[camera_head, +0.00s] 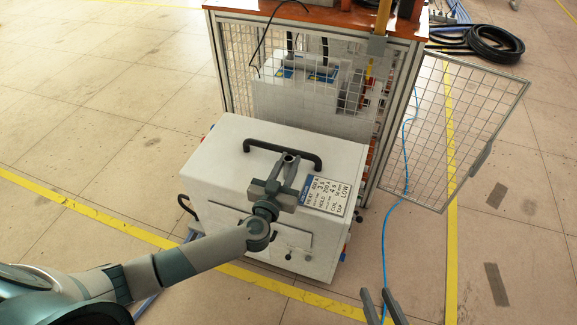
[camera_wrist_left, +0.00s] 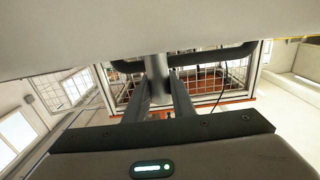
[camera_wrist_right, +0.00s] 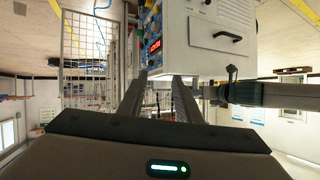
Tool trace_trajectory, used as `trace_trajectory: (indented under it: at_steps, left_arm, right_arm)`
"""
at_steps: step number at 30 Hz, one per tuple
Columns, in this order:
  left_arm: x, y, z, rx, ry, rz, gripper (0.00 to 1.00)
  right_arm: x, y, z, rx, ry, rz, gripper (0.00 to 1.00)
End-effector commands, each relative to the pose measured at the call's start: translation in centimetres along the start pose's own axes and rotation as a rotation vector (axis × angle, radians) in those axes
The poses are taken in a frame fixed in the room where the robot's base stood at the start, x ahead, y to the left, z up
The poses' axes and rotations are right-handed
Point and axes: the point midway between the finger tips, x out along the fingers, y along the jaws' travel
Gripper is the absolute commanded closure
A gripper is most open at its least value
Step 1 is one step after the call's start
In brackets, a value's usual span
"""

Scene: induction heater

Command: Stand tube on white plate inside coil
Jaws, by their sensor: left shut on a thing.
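In the head view my left gripper (camera_head: 284,172) is over the top of the white heater box, close to its black handle. It is shut on a grey tube (camera_head: 290,157), whose round end shows between the fingers. In the left wrist view the tube (camera_wrist_left: 156,68) stands between the two fingertips (camera_wrist_left: 158,95), with its upper part cut off by the pale surface. My right gripper (camera_head: 383,303) is open and empty at the bottom edge of the head view; its parted fingers (camera_wrist_right: 158,95) also show in the right wrist view. I cannot make out the coil or the white plate.
The white heater box (camera_head: 235,155) has a black handle (camera_head: 300,150) and a label (camera_head: 327,193). Behind it stands a mesh cage (camera_head: 240,60) with a wooden top. Its mesh door (camera_head: 470,120) is swung open to the right. A blue cable (camera_head: 384,245) lies on the floor.

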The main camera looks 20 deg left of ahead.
Motion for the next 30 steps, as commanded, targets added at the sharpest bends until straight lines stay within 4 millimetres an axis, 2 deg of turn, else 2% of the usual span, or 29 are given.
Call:
trace_trajectory:
  at_steps: [9, 17, 23, 30]
  left_arm:
    - [0.0, 0.0, -0.6, 0.0, 0.001, 0.0, 1.0]
    - [0.0, 0.0, -2.1, -0.001, 0.002, 0.0, 1.0]
    - [0.1, 0.0, -4.6, -0.002, 0.003, -0.001, 1.0]
    - [-1.4, 5.4, -7.9, -0.006, 0.002, 0.001, 1.0]
  right_arm:
    - [-0.2, 0.1, 0.6, 0.005, -0.039, 0.001, 0.69]
    - [-1.1, 0.9, 3.4, 0.026, -0.197, 0.019, 0.69]
    - [-2.8, 2.0, 6.0, 0.039, -0.377, 0.044, 0.69]
    - [-4.6, 4.2, 7.5, 0.02, -0.542, 0.104, 0.69]
